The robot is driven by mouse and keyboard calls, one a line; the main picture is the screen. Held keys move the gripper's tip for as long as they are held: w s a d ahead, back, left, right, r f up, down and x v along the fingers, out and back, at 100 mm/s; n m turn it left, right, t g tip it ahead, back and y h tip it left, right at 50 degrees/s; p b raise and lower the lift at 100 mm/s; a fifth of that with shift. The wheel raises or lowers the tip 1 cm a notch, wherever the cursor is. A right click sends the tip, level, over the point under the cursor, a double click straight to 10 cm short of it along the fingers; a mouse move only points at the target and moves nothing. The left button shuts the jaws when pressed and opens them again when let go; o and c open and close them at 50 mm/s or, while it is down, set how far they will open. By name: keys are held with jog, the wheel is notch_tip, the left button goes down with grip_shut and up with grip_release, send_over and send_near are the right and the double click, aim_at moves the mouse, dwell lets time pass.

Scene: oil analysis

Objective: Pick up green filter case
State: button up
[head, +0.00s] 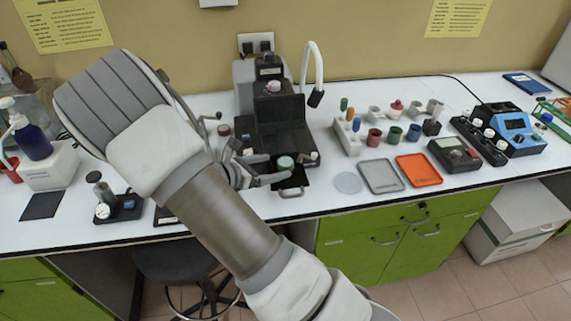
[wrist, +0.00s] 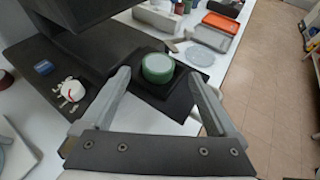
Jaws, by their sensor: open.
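The green filter case (wrist: 158,67) is a small round green case with a pale top. It sits on the black tray of the dark instrument (head: 287,130), and also shows in the head view (head: 285,162). My gripper (wrist: 166,88) is open, with one finger to the left of the case and the other to the right in the wrist view. In the head view my gripper (head: 268,175) is beside the front of the instrument. The fingers do not appear to touch the case. My arm hides part of the bench.
A grey tray (head: 381,176), an orange tray (head: 419,170) and a clear disc (head: 347,183) lie to the right. Several small cups and bottles stand behind them. A blue device (head: 512,127) is farther right. The instrument's dark body rises close behind the case.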

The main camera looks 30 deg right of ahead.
aim_at(283, 163)
jog(key=x, duration=0.4)
jog(key=shift+w+r, duration=0.1)
jog(key=shift+w, duration=0.05)
jog(key=shift+c, duration=0.3)
jog(key=c, duration=1.4)
jog(key=shift+o, duration=0.2)
jog(key=shift+r, duration=0.1)
